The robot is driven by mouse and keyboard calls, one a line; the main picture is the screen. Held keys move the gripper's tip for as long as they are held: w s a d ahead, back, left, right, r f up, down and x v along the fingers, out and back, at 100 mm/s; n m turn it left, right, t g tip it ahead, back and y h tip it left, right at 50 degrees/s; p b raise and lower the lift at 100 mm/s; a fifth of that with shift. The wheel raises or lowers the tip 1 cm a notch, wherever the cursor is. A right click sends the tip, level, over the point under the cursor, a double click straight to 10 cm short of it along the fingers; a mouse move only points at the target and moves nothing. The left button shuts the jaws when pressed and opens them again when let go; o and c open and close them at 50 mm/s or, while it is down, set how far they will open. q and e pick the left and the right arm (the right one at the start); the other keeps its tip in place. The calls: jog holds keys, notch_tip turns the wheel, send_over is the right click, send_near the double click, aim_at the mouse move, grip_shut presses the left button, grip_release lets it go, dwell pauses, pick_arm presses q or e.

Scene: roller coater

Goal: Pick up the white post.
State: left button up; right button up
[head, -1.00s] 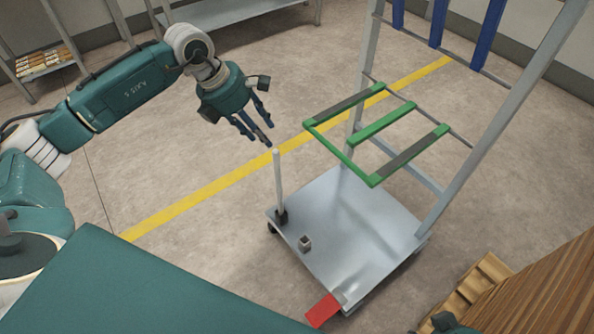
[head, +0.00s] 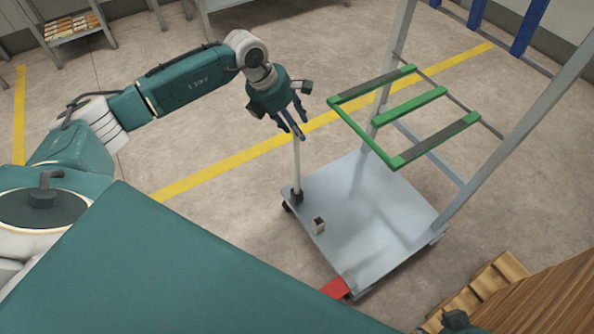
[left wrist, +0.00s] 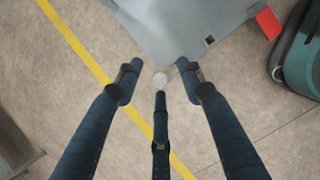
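The white post (head: 296,165) stands upright in a dark socket at the left corner of the grey cart. In the left wrist view its round top (left wrist: 160,79) shows between the fingertips. My left gripper (head: 295,129) points down over the post's upper end, which its fingers partly hide in the head view. Its fingers (left wrist: 160,90) are spread around the post top with gaps visible, so it is open. My right gripper cannot be made out; only a small dark part of mine shows at the bottom right.
The cart's grey platform (head: 365,210) has an empty square socket (head: 319,225) and a red part (head: 336,288) at its front. A green frame (head: 400,112) is fixed above it on the uprights. A wooden pallet (head: 485,285) stands at the lower right. Floor left of the cart is clear.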

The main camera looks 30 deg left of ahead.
pick_arm(q)
grip_shut()
jog(key=shift+r, duration=0.15)
